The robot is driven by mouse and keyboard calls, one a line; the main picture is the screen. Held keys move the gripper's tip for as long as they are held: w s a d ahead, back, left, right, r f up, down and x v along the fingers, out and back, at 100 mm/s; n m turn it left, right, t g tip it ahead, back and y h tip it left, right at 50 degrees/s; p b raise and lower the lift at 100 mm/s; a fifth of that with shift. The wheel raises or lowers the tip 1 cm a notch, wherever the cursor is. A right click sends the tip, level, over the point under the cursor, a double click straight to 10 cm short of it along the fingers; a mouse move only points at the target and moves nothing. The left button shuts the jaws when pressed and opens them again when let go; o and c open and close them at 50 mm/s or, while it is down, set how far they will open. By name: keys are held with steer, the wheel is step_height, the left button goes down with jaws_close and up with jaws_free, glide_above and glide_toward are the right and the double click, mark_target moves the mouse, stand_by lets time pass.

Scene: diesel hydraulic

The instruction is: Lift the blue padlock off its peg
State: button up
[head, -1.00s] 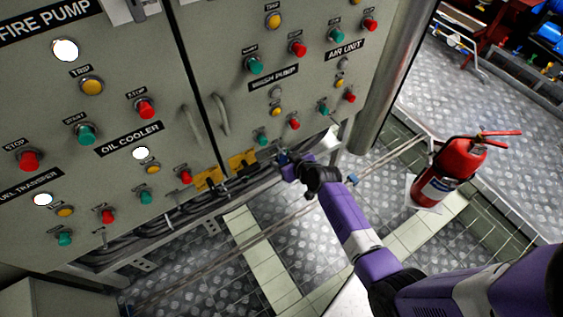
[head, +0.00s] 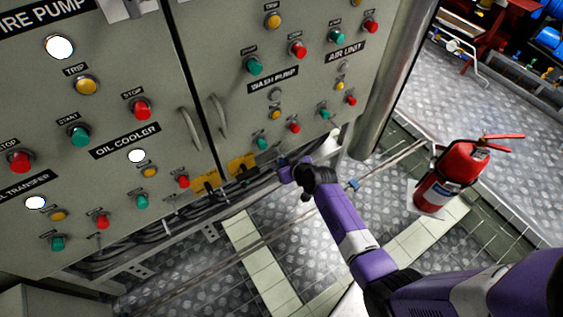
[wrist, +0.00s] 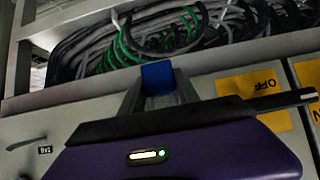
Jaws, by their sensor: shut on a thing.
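The blue padlock (wrist: 157,78) shows in the wrist view between the tips of my gripper's two fingers (wrist: 158,88). My gripper is shut on it. In the wrist view the padlock appears in front of the cabinet edge, with cables behind it. Its shackle is not visible, and I cannot tell whether it touches a peg. In the head view my gripper (head: 285,169) is at the cabinet's lower edge, right of the yellow plates (head: 241,166); the padlock is not clearly visible there.
The grey control cabinet (head: 225,40) carries several buttons and two handles. Cable bundles (wrist: 180,30) run along the open rack. A dark rod (wrist: 285,100) lies close right of my gripper in the wrist view. A red fire extinguisher (head: 450,175) stands right on the metal floor.

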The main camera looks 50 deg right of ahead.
steer(key=shift+r, duration=0.2)
steer(key=shift+r+p, duration=0.35)
steer(key=shift+p, duration=0.1)
steer(key=shift+r+p, duration=0.4)
steer(key=shift+r, duration=0.1)
steer(key=s+a+p, duration=0.1)
steer(key=s+a, duration=0.1)
steer(key=s, duration=0.4)
steer(key=shift+s+p, duration=0.3)
steer(key=shift+s, duration=0.05)
stand_by(0.7)
steer(key=shift+s+f+p+v, duration=0.15)
steer(key=shift+p+v, duration=0.7)
steer(key=shift+v, duration=0.6)
steer(key=shift+s+f+p+v, duration=0.15)
steer(key=shift+p+v, duration=0.65)
steer(key=shift+v, duration=0.65)
steer(key=shift+a, duration=0.1)
